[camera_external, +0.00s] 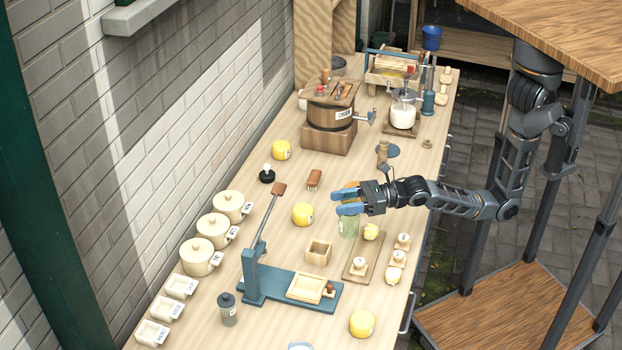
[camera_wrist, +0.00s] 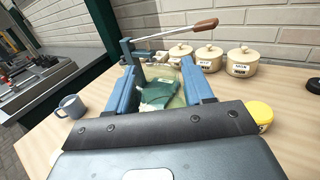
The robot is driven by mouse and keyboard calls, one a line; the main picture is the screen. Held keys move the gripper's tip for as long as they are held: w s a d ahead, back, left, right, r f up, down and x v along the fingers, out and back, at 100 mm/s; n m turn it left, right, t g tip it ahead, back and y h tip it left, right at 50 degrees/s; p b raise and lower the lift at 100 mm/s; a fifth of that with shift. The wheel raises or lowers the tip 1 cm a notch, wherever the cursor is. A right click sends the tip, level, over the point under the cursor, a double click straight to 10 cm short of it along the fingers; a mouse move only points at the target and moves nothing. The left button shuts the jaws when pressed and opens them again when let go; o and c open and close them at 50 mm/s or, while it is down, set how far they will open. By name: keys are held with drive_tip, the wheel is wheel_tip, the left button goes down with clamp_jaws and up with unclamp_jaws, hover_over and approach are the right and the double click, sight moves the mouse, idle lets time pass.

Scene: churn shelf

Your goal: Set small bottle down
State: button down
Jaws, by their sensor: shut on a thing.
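My gripper (camera_external: 347,202) reaches in from the right over the middle of the bench. It is shut on a small, see-through green bottle (camera_external: 349,229). The bottle hangs below the blue fingers and looks upright, with its base at or just above the bench; I cannot tell if it touches. In the wrist view the bottle (camera_wrist: 168,92) shows between the two blue fingers, its lower part hidden by the gripper body.
A blue lever press (camera_external: 262,277) and a wooden box (camera_external: 318,253) stand nearby. A yellow round block (camera_external: 302,214) is left of the bottle, and a wooden board (camera_external: 358,262) is below it. Lidded pots (camera_external: 201,257) line the wall. A grey mug (camera_wrist: 72,107) shows in the wrist view.

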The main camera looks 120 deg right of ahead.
drive_tip(key=d+m+g+h, duration=0.2)
drive_tip(key=d+m+h, duration=0.15)
drive_tip(key=d, duration=0.85)
drive_tip(key=s+d+m+g+h+b, duration=0.15)
drive_tip(key=s+d, duration=0.35)
drive_tip(key=d, duration=0.5)
drive_tip(key=s+d+m+g+h+b, duration=0.1)
drive_tip(key=s+d+m+g+h, duration=0.3)
drive_tip(key=d, duration=0.7)
drive_tip(key=s+d+n+h+b, duration=0.1)
drive_tip(key=s+d, duration=0.6)
drive_tip(key=d, duration=0.3)
wheel_tip(320, 180, down, 10)
drive_tip(key=shift+w+r+p, duration=0.2)
drive_tip(key=shift+w+p, duration=0.05)
drive_tip(key=shift+p, duration=0.1)
drive_tip(key=shift+f, duration=0.15)
drive_tip(key=shift+c, duration=2.2)
unclamp_jaws()
